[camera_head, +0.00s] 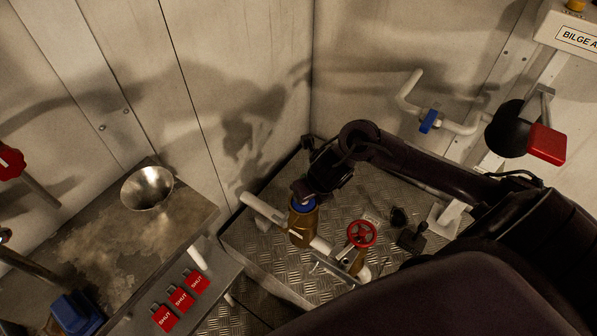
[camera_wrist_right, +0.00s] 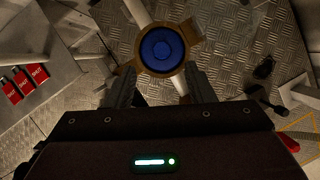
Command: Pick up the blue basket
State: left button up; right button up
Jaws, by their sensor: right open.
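The blue basket (camera_wrist_right: 162,49) shows in the right wrist view as a round blue disc with a raised centre, seated in a brass strainer body (camera_wrist_right: 194,32). In the head view the blue basket (camera_head: 303,204) is a small blue patch at the top of the upright brass body (camera_head: 301,227), partly hidden by my right gripper. My right gripper (camera_wrist_right: 160,74) is open, its two fingers apart on either side below the disc in the wrist picture. In the head view the right gripper (camera_head: 305,191) is just above the brass body. I cannot tell whether it touches the basket. My left gripper is not in view.
A white pipe (camera_head: 262,209) runs through the brass body, with a red handwheel valve (camera_head: 361,234) close by on the right. A bench (camera_head: 110,250) at left carries a metal bowl (camera_head: 147,188) and a blue block (camera_head: 77,313). Red SHUT tags (camera_head: 181,299) hang below. Walls stand behind.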

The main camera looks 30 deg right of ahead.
aim_at(304, 205)
jog(key=shift+w+f, duration=0.1)
jog(key=shift+f, duration=0.55)
jog(key=b+x, duration=0.1)
jog(key=x, duration=0.3)
jog(key=shift+w+d+f+b, duration=0.15)
jog(key=shift+w+f+b, duration=0.15)
jog(key=shift+b, duration=0.1)
jog(key=shift+w+f, duration=0.15)
jog(key=shift+f, duration=0.1)
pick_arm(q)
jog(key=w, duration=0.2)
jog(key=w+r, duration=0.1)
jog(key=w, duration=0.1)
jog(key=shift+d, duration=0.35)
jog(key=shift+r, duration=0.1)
pick_arm(e)
jog(key=c, duration=1)
jog(key=shift+d+r, duration=0.1)
jog(key=shift+r, duration=0.05)
